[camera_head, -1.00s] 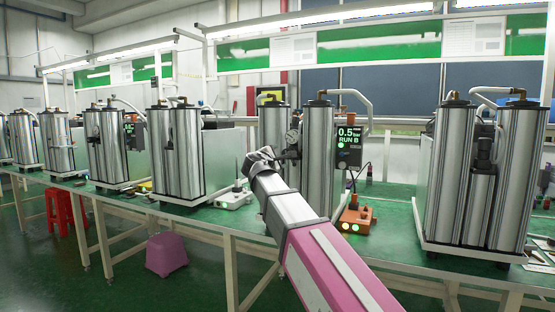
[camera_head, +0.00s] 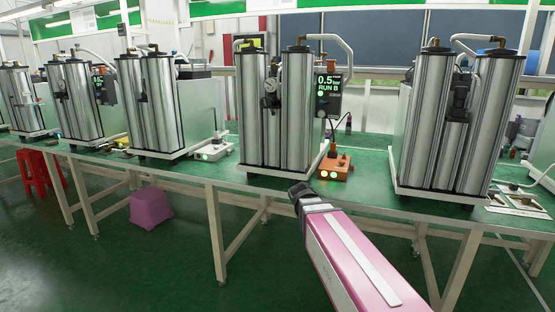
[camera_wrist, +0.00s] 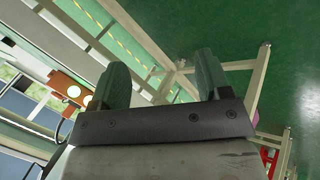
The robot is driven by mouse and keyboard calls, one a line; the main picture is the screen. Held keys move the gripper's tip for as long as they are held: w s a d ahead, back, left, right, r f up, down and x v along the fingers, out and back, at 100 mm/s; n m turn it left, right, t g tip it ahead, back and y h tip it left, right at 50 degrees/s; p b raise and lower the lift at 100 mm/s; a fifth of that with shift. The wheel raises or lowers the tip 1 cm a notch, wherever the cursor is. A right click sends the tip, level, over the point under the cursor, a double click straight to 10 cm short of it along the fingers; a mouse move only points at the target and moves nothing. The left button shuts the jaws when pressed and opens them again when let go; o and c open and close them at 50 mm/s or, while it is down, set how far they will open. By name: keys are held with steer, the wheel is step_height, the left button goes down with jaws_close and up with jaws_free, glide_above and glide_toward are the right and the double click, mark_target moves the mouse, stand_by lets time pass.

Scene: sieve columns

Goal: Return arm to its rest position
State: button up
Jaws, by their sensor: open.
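My arm, pink and white, reaches up from the lower right in the head view, and its dark end with my gripper (camera_head: 299,190) is in front of the bench's front edge, below the middle sieve columns (camera_head: 287,110). In the wrist view my gripper (camera_wrist: 160,85) shows two green fingers spread apart with nothing between them. Behind them are the bench frame and the green floor. The fingertips are too small to make out in the head view.
The green bench (camera_head: 375,185) carries several pairs of steel columns. An orange box with lit lamps (camera_head: 335,167) sits near its edge. A purple stool (camera_head: 150,208) and a red stool (camera_head: 40,172) stand on the floor at left. Floor in front of the bench is clear.

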steer(key=s+d+f+m+g+y, duration=0.2)
steer(key=s+f+m, duration=0.1)
steer(key=s+f, duration=0.4)
steer(key=s+d+f+m+g+y, duration=0.2)
steer(key=s+d+f+m+g, duration=0.1)
steer(key=s+f, duration=0.4)
steer(key=shift+s+d+f+m, duration=0.15)
steer(key=shift+s+f+m, duration=0.2)
steer(key=shift+m, duration=0.25)
steer(key=shift+c, duration=0.4)
stand_by(4.2)
